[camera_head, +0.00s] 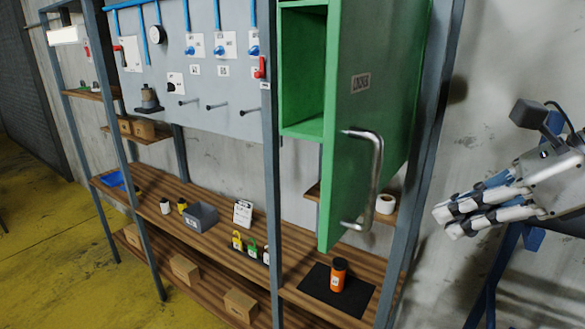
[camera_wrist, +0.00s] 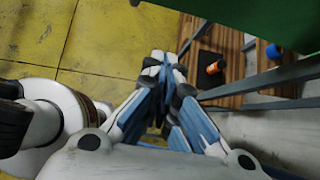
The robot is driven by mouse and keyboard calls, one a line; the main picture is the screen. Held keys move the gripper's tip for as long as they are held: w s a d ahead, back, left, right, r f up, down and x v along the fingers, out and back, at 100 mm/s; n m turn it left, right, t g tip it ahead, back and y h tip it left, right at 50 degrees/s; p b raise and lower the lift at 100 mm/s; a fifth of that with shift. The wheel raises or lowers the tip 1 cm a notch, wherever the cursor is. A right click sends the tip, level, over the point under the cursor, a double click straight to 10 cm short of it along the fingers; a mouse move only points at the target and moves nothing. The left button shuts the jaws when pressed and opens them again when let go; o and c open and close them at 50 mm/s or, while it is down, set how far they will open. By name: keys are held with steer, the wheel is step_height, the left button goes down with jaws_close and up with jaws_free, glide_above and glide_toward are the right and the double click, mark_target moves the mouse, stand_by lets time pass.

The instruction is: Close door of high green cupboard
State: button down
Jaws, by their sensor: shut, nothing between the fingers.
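The high green cupboard (camera_head: 303,75) hangs at the upper right of the rack in the head view. Its green door (camera_head: 375,85) stands open toward me, with a silver bar handle (camera_head: 376,175) and a small label. Part of the cupboard's inside shows empty. A green panel also shows at the top right of the wrist view (camera_wrist: 255,22). My gripper (camera_head: 450,222) is at the right of the door in the head view, apart from it. In the wrist view my gripper (camera_wrist: 160,65) has its fingertips together, with nothing between them.
A wooden workbench (camera_head: 290,265) below holds an orange bottle (camera_head: 339,274) on a black mat (camera_head: 318,292), padlocks and a grey box (camera_head: 202,216). Grey rack posts (camera_head: 272,150) stand beside the cupboard. The yellow floor (camera_head: 60,260) at the left is clear.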

steer(key=w+a+f, duration=0.6)
steer(key=a, duration=0.2)
steer(key=shift+w+a, duration=0.3)
steer(key=shift+a, duration=0.05)
steer(key=shift+f, duration=0.1)
